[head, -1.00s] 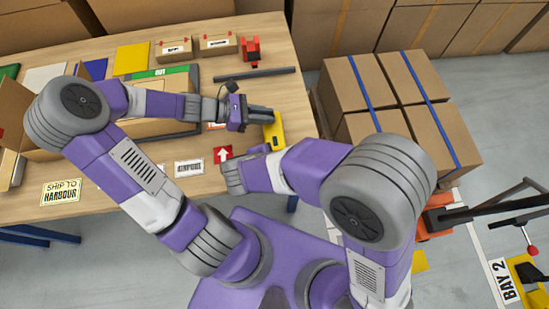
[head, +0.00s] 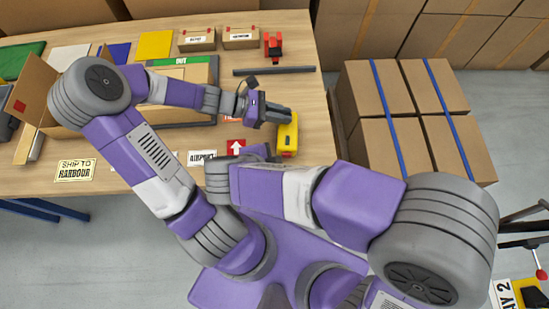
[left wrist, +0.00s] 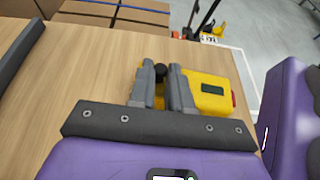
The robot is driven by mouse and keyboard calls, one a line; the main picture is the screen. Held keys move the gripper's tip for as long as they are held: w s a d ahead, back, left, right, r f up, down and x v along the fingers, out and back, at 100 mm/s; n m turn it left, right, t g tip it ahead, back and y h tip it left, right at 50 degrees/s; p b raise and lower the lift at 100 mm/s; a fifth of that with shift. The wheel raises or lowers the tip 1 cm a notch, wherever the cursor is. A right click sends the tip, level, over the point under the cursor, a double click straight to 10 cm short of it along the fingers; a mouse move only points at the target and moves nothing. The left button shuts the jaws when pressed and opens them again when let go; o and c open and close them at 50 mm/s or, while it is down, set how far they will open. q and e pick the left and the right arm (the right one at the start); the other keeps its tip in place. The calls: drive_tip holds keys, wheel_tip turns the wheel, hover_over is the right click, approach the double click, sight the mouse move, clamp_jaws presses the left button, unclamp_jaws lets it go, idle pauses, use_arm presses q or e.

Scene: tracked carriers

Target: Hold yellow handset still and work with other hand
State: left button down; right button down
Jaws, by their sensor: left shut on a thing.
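The yellow handset (head: 287,138) lies at the table's right front edge. It also shows in the left wrist view (left wrist: 212,97), with a dark knob at the fingers and a red spot on its right end. My left gripper (head: 284,116) is shut on its far end; both grey fingers (left wrist: 162,90) are around it in the left wrist view. My right arm reaches in from the right, and its hand (head: 240,163) is just left of the handset's near end. The right fingers are hidden or too unclear to read.
Label cards lie left of the handset, including a red arrow card (head: 236,146) and an AIRPORT card (head: 202,157). A dark bar (head: 274,71) and a red device (head: 273,45) are further back. Stacked cartons (head: 405,85) stand right of the table.

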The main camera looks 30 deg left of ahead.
use_arm(q)
drive_tip(key=c, duration=1)
unclamp_jaws()
